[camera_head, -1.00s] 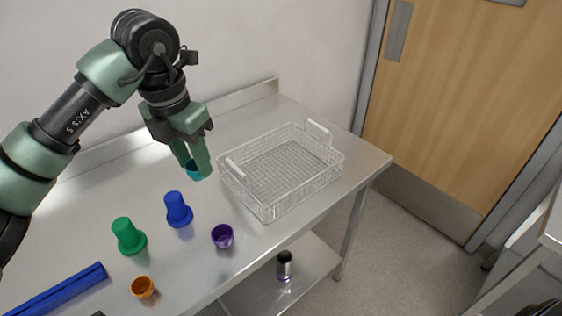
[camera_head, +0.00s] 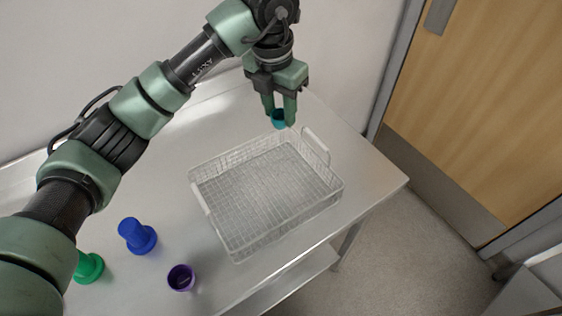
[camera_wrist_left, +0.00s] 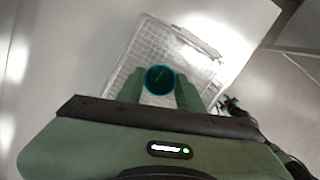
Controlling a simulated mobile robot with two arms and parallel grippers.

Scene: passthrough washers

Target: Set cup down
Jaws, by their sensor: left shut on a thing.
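My left gripper (camera_head: 280,113) is shut on a teal cup (camera_head: 278,121), at the back edge of the wire basket in the head view. In the left wrist view the teal cup (camera_wrist_left: 160,79) sits between the two fingers with its round opening facing the camera, and the basket mesh (camera_wrist_left: 140,45) shows behind it. The white wire basket (camera_head: 262,190) stands empty on the steel table. The gap between cup and basket cannot be judged exactly.
The table's right edge borders open floor, with a wooden door (camera_head: 490,110) beyond.

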